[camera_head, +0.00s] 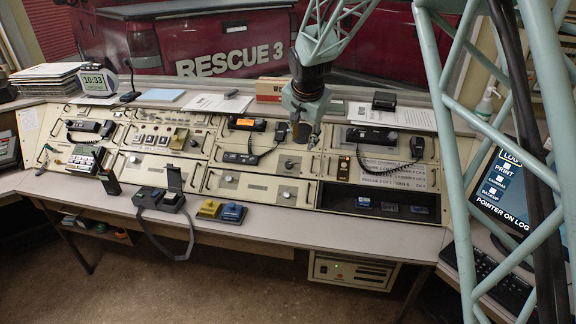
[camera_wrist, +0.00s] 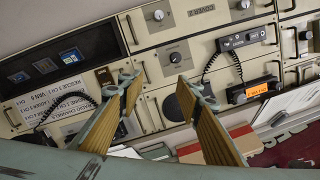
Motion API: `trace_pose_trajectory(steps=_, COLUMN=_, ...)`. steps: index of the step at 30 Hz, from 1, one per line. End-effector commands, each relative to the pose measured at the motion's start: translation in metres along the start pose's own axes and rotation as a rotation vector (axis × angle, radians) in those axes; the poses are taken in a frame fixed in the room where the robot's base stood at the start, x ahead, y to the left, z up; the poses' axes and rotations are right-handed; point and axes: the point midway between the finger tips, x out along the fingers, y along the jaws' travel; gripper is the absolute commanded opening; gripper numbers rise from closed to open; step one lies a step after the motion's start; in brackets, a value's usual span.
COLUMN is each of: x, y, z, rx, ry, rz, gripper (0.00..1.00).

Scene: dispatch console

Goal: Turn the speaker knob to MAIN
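A small round knob (camera_wrist: 175,57) sits on a cream panel beside a dark round speaker grille (camera_wrist: 172,108) in the wrist view. In the head view this knob (camera_head: 288,164) is just below my gripper (camera_head: 302,132). Its label and setting are too small to read, so I cannot tell where MAIN is. My gripper (camera_wrist: 160,86) is open in the wrist view, its two fingers wide apart with nothing between them. The fingertips are on the grille side of the knob and look apart from it. In the head view my gripper hides the grille.
Another knob (camera_wrist: 158,15) sits on the neighbouring panel. A radio with an orange display (camera_head: 246,123) and corded handset is to the left; another corded handset (camera_head: 417,146) is to the right. Metal handles (camera_head: 318,166) stand out near the knob. Boxes (camera_head: 209,208) lie on the front ledge.

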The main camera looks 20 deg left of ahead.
Motion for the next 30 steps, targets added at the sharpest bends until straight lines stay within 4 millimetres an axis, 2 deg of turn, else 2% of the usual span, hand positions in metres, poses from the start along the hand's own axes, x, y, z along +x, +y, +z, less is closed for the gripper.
trace_pose_trajectory(steps=1, x=0.013, y=-0.008, z=0.005, rx=0.0, ry=-0.002, rz=-0.003, gripper=0.32)
trace_pose_trajectory(steps=3, x=0.025, y=-0.018, z=0.01, rx=0.005, ry=-0.003, rz=-0.008, gripper=0.32)
trace_pose_trajectory(steps=9, x=0.049, y=-0.035, z=0.019, rx=0.015, ry=-0.004, rz=-0.019, gripper=0.32)
trace_pose_trajectory(steps=30, x=0.059, y=-0.04, z=0.022, rx=0.017, ry=-0.004, rz=-0.022, gripper=0.32)
